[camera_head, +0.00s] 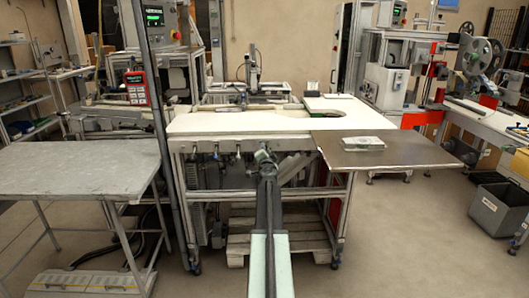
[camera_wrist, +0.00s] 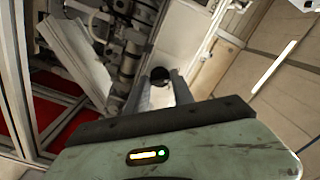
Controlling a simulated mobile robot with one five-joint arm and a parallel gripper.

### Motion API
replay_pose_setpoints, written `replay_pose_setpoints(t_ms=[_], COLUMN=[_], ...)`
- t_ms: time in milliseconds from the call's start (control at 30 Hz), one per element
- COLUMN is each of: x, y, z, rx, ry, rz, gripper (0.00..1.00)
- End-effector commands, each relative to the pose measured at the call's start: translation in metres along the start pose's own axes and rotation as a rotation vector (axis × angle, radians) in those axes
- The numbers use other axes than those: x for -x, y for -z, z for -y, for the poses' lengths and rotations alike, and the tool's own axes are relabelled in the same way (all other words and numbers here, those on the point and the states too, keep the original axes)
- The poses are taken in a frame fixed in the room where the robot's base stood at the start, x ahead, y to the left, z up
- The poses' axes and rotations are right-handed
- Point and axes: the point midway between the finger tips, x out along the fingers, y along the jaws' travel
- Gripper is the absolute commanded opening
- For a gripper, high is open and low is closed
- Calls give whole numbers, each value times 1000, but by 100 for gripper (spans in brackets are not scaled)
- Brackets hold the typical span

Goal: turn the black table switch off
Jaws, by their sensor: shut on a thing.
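The black table switch (camera_wrist: 161,72) shows as a small dark round knob in the wrist view. It sits between the tips of the two grey fingers of my gripper (camera_wrist: 158,78). My gripper is shut on it. In the head view my gripper (camera_head: 264,157) is at the front edge of the white worktable (camera_head: 230,122), under the tabletop. There my arm hides the switch. How the switch is turned cannot be made out.
Several small knobs line the table's front edge, left of my gripper. A dark bin (camera_head: 498,207) stands at far right.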

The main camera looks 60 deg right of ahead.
Motion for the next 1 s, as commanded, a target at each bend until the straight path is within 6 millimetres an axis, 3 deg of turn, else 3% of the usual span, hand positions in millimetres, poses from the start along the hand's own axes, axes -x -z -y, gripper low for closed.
replay_pose_setpoints(t_ms=[333, 367, 433, 767, 1000], x=[1, 1, 1, 2, 33], y=[1, 1, 1, 0, 0], z=[-2, -2, -2, 0, -1], rx=[2, 2, 2, 1, 1], ry=[-2, -2, -2, -1, -1], rz=[-3, -3, -3, -1, -1], gripper=[0, 34, 51, 51, 51])
